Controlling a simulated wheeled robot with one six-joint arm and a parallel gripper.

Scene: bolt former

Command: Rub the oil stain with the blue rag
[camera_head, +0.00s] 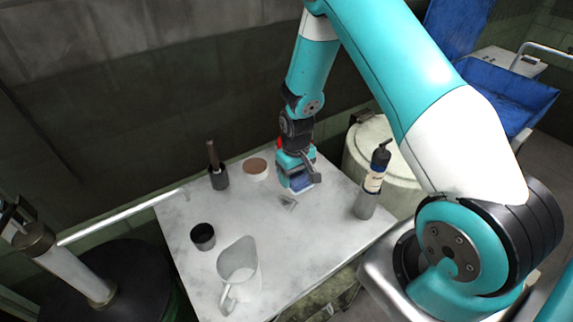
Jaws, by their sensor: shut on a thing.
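My gripper (299,178) points down over the far right part of the pale marbled table (285,240). It is shut on the blue rag (301,184), whose dark blue edge shows low between the fingers. The rag is at or just above the tabletop; I cannot tell whether it touches. A small grey patch (288,202) lies on the table just in front of the gripper. It may be the oil stain, but it is too small to be sure. The tabletop behind the gripper is hidden.
A labelled pump bottle (375,172) stands in a grey holder (365,206) to the right. A dark pot with a wooden handle (217,175) and a round brown-topped tub (256,169) stand left. A black cup (203,236) and white pitcher (239,268) stand front left.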

